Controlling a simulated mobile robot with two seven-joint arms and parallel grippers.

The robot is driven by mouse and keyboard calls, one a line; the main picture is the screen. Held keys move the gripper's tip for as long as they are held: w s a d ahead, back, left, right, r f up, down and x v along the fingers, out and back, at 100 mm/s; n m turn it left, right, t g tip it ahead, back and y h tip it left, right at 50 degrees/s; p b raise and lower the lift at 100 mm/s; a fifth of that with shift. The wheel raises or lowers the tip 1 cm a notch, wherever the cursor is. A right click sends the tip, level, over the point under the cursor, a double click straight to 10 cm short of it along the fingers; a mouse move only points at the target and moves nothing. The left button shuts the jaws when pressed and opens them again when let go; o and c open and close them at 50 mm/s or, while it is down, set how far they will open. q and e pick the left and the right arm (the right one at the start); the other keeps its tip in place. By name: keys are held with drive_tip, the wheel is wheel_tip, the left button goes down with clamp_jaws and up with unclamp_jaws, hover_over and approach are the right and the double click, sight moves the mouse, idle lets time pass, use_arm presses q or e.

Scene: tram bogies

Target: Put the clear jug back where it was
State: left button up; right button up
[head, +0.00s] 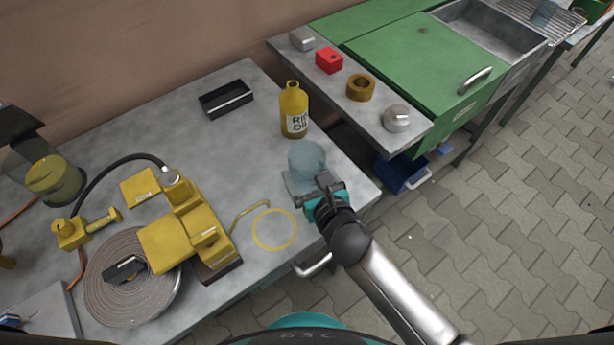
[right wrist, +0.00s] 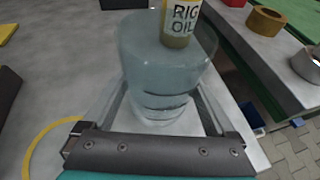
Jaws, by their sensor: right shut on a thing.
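The clear jug (head: 306,158) is a pale, see-through vessel near the right edge of the grey table. My right gripper (head: 310,186) is shut on it from the near side. In the right wrist view the jug (right wrist: 160,75) stands upright between the two fingers (right wrist: 163,112). I cannot tell whether its base touches the table. A yellow ring (head: 254,233) is marked on the table, left of and nearer than the jug, and nothing stands inside it. My left gripper is not in view.
A yellow bottle labelled RIG OIL (head: 293,103) stands just behind the jug. A black tray (head: 226,106) lies further left. Yellow equipment (head: 185,240) and a coiled hose (head: 120,295) fill the left side. A narrow grey shelf (head: 380,112) holds small parts at right.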

drive_tip(key=shift+f, duration=0.15)
drive_tip(key=shift+f, duration=0.15)
drive_tip(key=o, duration=1.1)
drive_tip(key=shift+c, duration=0.2)
drive_tip(key=shift+r, duration=0.2)
drive_tip(key=p+v, duration=0.2)
drive_tip(key=v, duration=1)
drive_tip(key=shift+p, duration=0.35)
